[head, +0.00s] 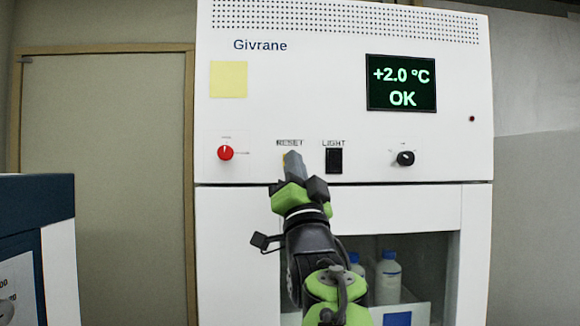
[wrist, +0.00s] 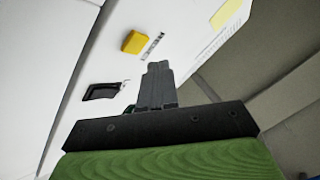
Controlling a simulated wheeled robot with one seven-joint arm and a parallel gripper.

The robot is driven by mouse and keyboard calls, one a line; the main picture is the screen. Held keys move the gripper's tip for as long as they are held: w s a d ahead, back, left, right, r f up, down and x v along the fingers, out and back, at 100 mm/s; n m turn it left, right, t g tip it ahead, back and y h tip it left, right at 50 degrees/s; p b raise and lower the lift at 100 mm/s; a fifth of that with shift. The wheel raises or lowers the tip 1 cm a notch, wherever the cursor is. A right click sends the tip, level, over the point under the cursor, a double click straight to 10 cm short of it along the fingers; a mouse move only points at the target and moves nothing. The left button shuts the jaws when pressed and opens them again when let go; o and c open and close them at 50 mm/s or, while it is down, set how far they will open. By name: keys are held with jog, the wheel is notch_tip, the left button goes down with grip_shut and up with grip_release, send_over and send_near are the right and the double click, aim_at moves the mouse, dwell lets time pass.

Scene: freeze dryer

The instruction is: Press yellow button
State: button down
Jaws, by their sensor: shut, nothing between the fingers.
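The yellow button (wrist: 134,42) is a small raised block on the white front panel, beside the RESET label (wrist: 152,46), in the wrist view. In the head view my gripper covers nearly all of it, below the RESET label (head: 289,143). My gripper (head: 293,157) is shut and empty, its grey fingers pointing at the panel around the button's place. In the wrist view the closed fingertips (wrist: 157,66) appear a little below and right of the button, with a visible gap in the picture. I cannot tell how far the tips are from the panel.
A black LIGHT switch (head: 334,161) sits just right of my gripper. A red knob (head: 225,153) is to the left and a black knob (head: 405,158) farther right. A display (head: 401,83) reads +2.0 °C OK. A yellow note (head: 229,79) is stuck above. Bottles (head: 388,278) stand behind the window.

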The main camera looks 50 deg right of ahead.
jog(key=shift+s+a+b, duration=0.8)
jog(key=shift+s+a, duration=0.45)
jog(key=shift+a, duration=0.15)
jog(key=shift+f, duration=0.1)
jog(key=w+a+f+n+g+y, duration=0.1)
jog(key=w+a+f+n+y, duration=0.15)
jog(key=a+f+y, duration=0.35)
jog(key=w+a+f+n+g+y, duration=0.2)
jog(key=w+a+f, duration=0.15)
jog(key=f, duration=0.45)
jog(key=w+a+f+n+g+y, duration=0.1)
jog(key=w+a+f+n+y, duration=0.3)
jog(key=f, duration=0.4)
jog(key=s+a+f+n+g+y, duration=0.2)
jog(key=s+a+f, duration=0.3)
jog(key=f, duration=0.3)
jog(key=s+a+f+n+g+y, duration=0.2)
jog(key=s+a+f+n+g, duration=0.1)
jog(key=f, duration=0.6)
jog(key=s+a+f+n+g+y, duration=0.2)
jog(key=s+a+f+g, duration=0.3)
jog(key=s+a+f, duration=0.3)
jog(key=shift+s+f+y, duration=0.2)
jog(key=shift+s+y, duration=0.1)
jog(key=shift+s, duration=0.35)
jog(key=shift+d+n, duration=0.1)
jog(key=shift+n, duration=0.15)
